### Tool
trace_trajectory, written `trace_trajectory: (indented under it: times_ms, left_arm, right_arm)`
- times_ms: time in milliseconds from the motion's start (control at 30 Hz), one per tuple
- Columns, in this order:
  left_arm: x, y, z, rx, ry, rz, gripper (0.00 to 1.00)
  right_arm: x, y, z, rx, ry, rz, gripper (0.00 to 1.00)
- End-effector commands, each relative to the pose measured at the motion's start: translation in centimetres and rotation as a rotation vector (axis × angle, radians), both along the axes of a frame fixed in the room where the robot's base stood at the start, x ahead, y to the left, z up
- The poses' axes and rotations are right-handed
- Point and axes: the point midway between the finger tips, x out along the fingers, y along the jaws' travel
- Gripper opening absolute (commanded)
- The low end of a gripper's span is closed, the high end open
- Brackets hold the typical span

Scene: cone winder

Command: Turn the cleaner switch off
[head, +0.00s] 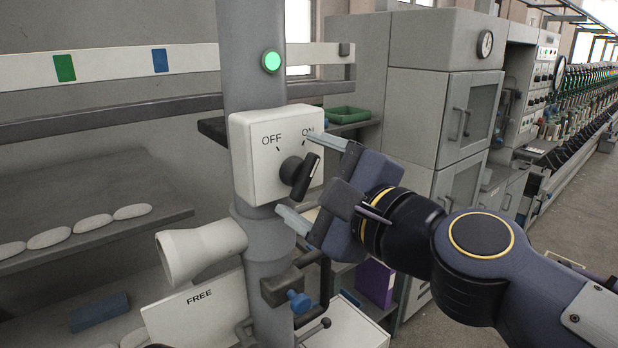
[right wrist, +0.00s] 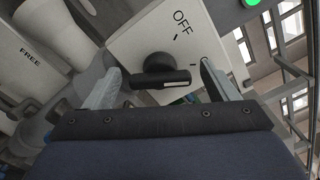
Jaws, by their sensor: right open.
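The cleaner switch is a white box (head: 272,152) on a grey post, marked OFF at the left and ON at the right. Its black knob (head: 299,174) has a handle with a white line, tilted up toward the ON mark. A round green lamp (head: 271,61) glows above the box. My right gripper (head: 308,177) is open, its two fingers above and below the knob. In the right wrist view the knob (right wrist: 160,72) lies between the spread fingers, with gaps visible at both sides; contact cannot be told. My left gripper is not in view.
A white horn-shaped nozzle (head: 203,250) and a FREE sign (head: 198,308) are below the switch. A blue-tipped clamp (head: 299,301) is on the post. Grey cabinets (head: 440,130) stand behind at the right. A shelf with white oval pieces (head: 92,222) is at the left.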

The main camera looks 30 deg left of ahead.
Motion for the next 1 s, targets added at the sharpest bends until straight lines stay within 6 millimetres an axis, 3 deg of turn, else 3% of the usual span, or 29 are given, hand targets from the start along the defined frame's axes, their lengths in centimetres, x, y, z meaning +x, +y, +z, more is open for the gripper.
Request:
trace_trajectory:
  times_ms: [233,600,1000]
  left_arm:
    - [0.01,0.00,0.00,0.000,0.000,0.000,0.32]
    - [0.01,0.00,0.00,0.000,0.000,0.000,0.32]
    - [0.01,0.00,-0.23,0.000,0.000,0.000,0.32]
  right_arm:
    - [0.04,0.11,-0.02,0.000,-0.001,0.000,0.80]
    - [0.02,0.09,-0.03,-0.001,-0.001,0.001,0.35]
    - [0.01,0.09,-0.13,-0.035,-0.083,0.001,0.35]
